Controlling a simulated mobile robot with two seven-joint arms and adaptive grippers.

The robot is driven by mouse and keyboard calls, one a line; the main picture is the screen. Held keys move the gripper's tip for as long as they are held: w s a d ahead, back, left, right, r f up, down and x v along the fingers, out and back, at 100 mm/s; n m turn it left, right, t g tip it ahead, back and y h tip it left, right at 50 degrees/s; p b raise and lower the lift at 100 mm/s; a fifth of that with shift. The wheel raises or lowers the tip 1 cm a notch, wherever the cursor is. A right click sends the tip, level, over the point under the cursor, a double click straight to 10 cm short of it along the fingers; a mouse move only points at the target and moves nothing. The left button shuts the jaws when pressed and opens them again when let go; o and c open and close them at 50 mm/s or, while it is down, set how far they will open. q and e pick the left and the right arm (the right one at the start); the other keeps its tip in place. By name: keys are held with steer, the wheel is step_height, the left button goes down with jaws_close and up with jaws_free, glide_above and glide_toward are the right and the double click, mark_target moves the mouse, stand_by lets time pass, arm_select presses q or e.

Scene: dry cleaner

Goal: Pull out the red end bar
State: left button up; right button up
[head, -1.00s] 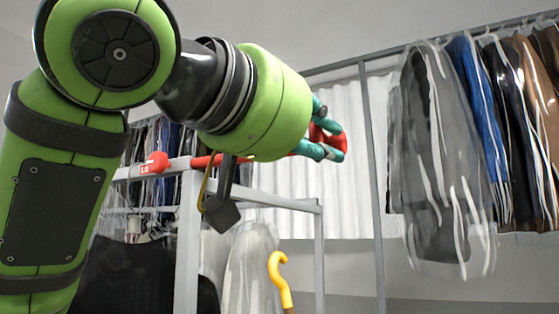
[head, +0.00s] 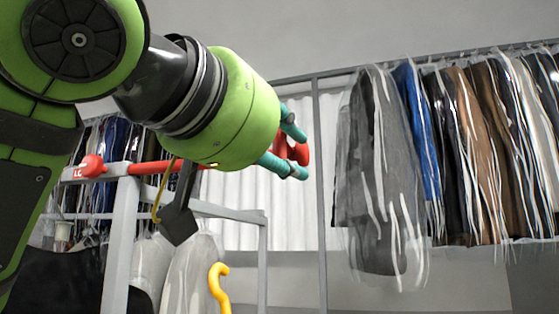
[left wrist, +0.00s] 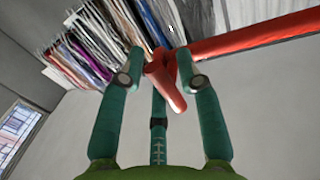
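The red end bar (head: 150,167) runs along the grey rail at the left in the head view and passes behind my left gripper. Its red end handle (head: 282,147) shows between the teal fingers. My left gripper (head: 300,155) has its fingers closed around that handle. In the left wrist view the red bar (left wrist: 250,40) comes in from the upper right, and its handle (left wrist: 168,85) lies between the fingers (left wrist: 160,55). The rearmost finger's tip is hidden behind the handle, so full contact is hard to judge. My right gripper is out of view.
A grey rack post (head: 122,245) stands left of and below my wrist. A yellow hook (head: 217,285) hangs below. The space just right of the fingers looks free.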

arm_select(q)
steer(key=shift+s+a+r, duration=0.1)
steer(key=shift+s+a, duration=0.15)
steer(key=shift+s, duration=0.3)
steer(key=v, duration=1)
steer(key=shift+s+a, duration=0.3)
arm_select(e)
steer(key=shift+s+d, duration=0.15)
